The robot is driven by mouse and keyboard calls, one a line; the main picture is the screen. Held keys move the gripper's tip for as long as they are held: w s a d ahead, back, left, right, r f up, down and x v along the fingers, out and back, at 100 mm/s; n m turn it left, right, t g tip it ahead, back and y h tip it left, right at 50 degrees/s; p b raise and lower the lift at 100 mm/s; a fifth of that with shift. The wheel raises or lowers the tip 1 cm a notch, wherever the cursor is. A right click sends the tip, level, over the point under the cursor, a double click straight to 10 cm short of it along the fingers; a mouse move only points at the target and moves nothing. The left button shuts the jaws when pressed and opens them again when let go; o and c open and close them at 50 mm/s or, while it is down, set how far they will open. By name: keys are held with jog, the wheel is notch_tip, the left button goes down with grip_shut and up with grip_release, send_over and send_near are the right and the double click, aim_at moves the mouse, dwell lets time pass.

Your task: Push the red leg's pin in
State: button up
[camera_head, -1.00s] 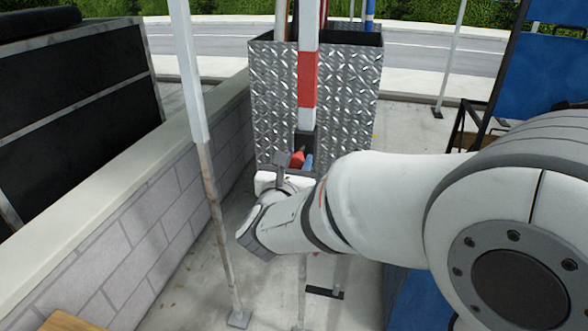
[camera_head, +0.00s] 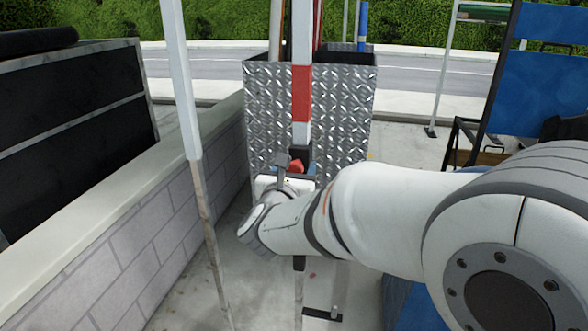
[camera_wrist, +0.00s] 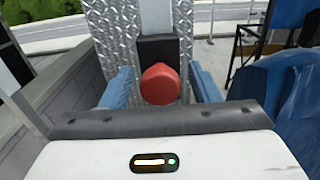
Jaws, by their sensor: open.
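The red leg (camera_head: 301,95), a pole banded in red and white, stands upright in front of a metal checker-plate box. A black collar (camera_head: 300,153) on it carries a rounded red pin (camera_head: 296,166). In the wrist view the pin (camera_wrist: 160,84) sticks out toward me from the black collar (camera_wrist: 157,52). My gripper (camera_wrist: 162,88) is open, with one blue finger on each side of the pin and a visible gap to each. In the head view my gripper (camera_head: 297,172) is at collar height, partly hidden by my wrist. I cannot tell whether anything touches the pin.
The checker-plate box (camera_head: 345,105) stands close behind the leg. Another pale pole (camera_head: 178,80) stands nearer on the left, beside a low block wall (camera_head: 150,225). A blue panel (camera_head: 545,80) and a black frame are on the right. Paved floor lies between.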

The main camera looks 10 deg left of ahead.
jog(key=s, duration=0.7)
jog(key=shift+s, duration=0.4)
jog(key=w+d+r+n+g+y+p, duration=0.1)
jog(key=d+r+n+g+y+p, duration=0.25)
jog(key=n, duration=0.65)
jog(key=d+r+n+g+y+p, duration=0.1)
jog(key=d+n+g+p, duration=0.2)
jog(key=d+n+p, duration=0.55)
jog(key=s+d+f+n+g+h+p, duration=0.2)
jog(key=s+d+n+g+h, duration=0.3)
jog(key=s+d+n, duration=1.2)
jog(key=d+g+p, duration=0.1)
jog(key=g, duration=0.3)
jog(key=shift+d+p, duration=0.25)
jog(key=shift+p, duration=0.1)
